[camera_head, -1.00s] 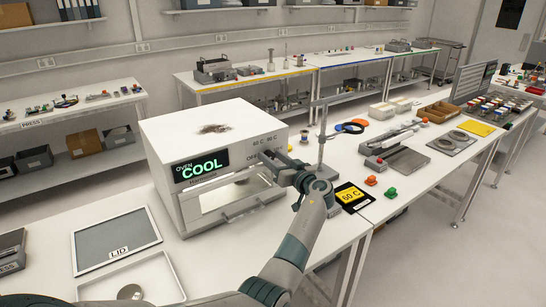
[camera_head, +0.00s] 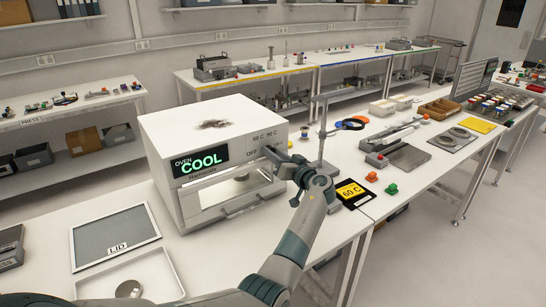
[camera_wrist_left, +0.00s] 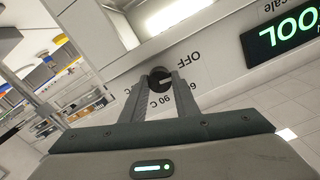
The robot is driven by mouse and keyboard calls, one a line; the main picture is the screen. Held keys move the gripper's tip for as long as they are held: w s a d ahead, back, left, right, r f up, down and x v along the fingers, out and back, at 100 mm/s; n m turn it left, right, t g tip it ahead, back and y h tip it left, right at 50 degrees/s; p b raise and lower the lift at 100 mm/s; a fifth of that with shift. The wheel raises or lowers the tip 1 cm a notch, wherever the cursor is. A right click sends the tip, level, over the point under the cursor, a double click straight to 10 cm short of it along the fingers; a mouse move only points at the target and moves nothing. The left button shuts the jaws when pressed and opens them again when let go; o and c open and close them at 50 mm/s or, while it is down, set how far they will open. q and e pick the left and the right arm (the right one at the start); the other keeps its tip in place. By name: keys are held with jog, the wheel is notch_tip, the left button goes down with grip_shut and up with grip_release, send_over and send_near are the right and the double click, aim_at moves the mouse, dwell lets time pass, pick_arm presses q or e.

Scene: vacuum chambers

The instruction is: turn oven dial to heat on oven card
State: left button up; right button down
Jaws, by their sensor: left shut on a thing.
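The white oven (camera_head: 215,150) stands on the bench, and its green display (camera_head: 201,162) reads COOL. Its black dial (camera_wrist_left: 159,77) shows in the left wrist view, among the labels OFF, 60 C and 90 C. My left gripper (camera_head: 271,153) is at the right side of the oven front. In the wrist view its fingers (camera_wrist_left: 160,82) are shut around the dial. A light mark shows on the dial, but I cannot tell exactly which label it faces. In the head view the gripper hides the dial. The black and yellow oven card (camera_head: 351,192) reads 60 C. My right gripper is not in view.
A stand (camera_head: 321,140) rises just right of my left gripper. A lid (camera_head: 115,236) and a tray (camera_head: 135,278) lie left of the oven. Orange and green pieces (camera_head: 391,189) lie beyond the card.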

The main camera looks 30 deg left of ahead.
pick_arm(q)
jog(key=shift+w+m+b, duration=0.1)
jog(key=shift+m+b, duration=1.4)
jog(key=shift+m, duration=3.6)
jog(key=shift+f, duration=0.1)
jog(key=o, duration=1)
jog(key=shift+o, duration=0.3)
jog(key=shift+f, duration=0.1)
